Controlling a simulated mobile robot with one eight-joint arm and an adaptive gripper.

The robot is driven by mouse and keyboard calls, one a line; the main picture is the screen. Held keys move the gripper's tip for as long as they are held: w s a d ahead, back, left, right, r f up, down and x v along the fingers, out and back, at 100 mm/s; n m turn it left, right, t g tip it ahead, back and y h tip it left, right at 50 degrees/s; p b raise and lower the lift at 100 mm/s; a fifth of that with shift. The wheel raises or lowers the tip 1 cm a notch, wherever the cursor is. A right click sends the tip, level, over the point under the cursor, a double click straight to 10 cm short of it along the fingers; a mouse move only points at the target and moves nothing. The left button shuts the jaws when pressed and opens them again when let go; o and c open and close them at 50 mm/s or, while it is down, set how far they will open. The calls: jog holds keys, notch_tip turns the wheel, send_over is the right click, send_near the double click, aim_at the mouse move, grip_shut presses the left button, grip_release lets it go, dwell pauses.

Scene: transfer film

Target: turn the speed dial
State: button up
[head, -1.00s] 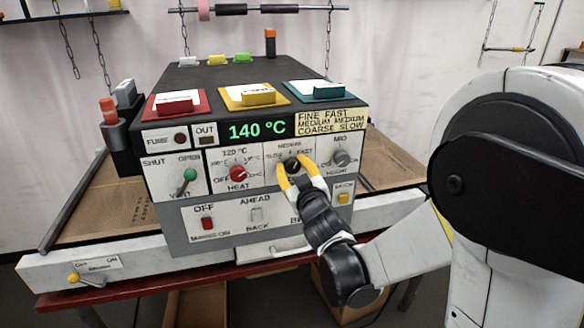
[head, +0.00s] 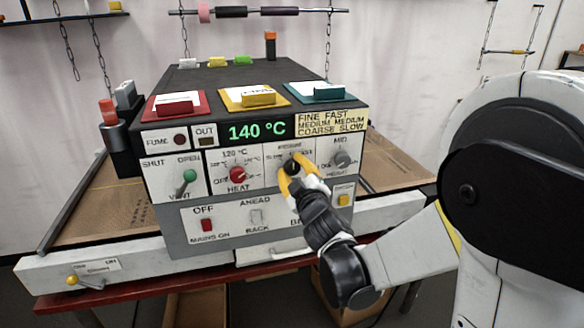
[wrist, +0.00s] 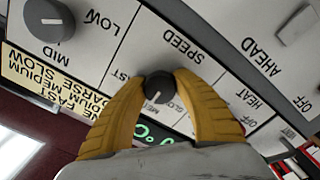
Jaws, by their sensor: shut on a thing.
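The speed dial (head: 292,165) is a dark round knob on the front panel of the machine, under the film chart. In the wrist view the dial (wrist: 159,88) sits below the upside-down word SPEED, and its white pointer mark faces the green display. My gripper (head: 291,172) has its yellow fingers shut on the dial, one on each side. The same fingers show in the wrist view (wrist: 165,84), around the knob. The small scale words are partly hidden by the fingers.
The red heat knob (head: 237,174) is close on the left and the grey mid/low knob (head: 341,159) close on the right. A yellow button (head: 344,200) and a row of switches lie below. The display (head: 258,130) reads 140 °C. The chart (head: 331,122) lists film speeds.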

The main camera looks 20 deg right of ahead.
jog(key=o, duration=1.2)
jog(key=s, duration=1.2)
